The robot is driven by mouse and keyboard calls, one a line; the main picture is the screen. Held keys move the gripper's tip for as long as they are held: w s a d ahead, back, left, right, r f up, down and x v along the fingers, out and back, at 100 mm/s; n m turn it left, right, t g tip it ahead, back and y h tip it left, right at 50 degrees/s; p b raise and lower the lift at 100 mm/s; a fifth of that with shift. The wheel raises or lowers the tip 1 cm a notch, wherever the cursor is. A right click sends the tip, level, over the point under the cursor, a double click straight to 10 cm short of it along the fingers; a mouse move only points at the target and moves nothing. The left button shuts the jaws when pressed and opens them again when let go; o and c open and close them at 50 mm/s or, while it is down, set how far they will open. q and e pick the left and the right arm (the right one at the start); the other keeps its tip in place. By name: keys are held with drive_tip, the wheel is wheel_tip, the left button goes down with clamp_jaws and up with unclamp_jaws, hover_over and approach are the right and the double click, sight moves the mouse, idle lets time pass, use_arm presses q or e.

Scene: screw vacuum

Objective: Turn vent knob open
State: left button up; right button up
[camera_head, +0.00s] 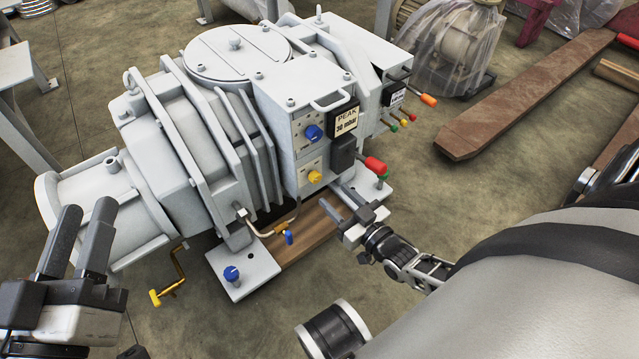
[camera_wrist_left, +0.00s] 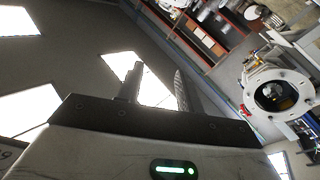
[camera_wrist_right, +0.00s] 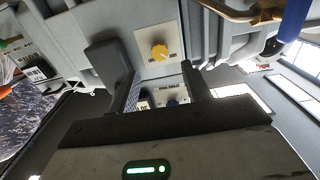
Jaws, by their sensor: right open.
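A grey vacuum pump (camera_head: 200,130) stands on the floor with a control panel on its front. The panel holds a blue knob (camera_head: 313,132) above a yellow knob (camera_head: 315,176); I cannot read which is labelled vent. My right gripper (camera_head: 334,194) is open and empty, below the panel and apart from the knobs. In the right wrist view the yellow knob (camera_wrist_right: 159,52) sits beyond the fingers, and the blue knob (camera_wrist_right: 172,103) shows between them, farther off. My left gripper (camera_head: 88,207) is open and empty at the pump's left end.
A red-tipped handle (camera_head: 375,165) and a dark box (camera_head: 342,152) project beside the panel. A blue-handled valve (camera_head: 289,237), a yellow-handled pipe (camera_head: 157,297) and a blue knob on the base plate (camera_head: 231,273) sit low. Open floor lies in front.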

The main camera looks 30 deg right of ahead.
sight(318, 179)
drive_tip(key=w+b, duration=0.1)
drive_tip(key=w, duration=0.2)
drive_tip(key=w+b, duration=0.1)
drive_tip(key=w, duration=0.2)
drive_tip(key=shift+w+a+f, duration=0.1)
drive_tip(key=shift+a, duration=0.1)
use_arm(q)
drive_tip(key=shift+w+a+r+m+t+h, duration=0.1)
drive_tip(key=shift+r+m+t+h, duration=0.45)
drive_tip(key=shift+r+m+h, duration=0.5)
drive_tip(key=shift+r+m+t+h, duration=0.6)
drive_tip(key=shift+r+m, duration=0.55)
drive_tip(key=shift+r, duration=0.25)
use_arm(e)
drive_tip(key=shift+w+a, duration=0.1)
drive_tip(key=shift+w, duration=0.45)
drive_tip(key=c, duration=1)
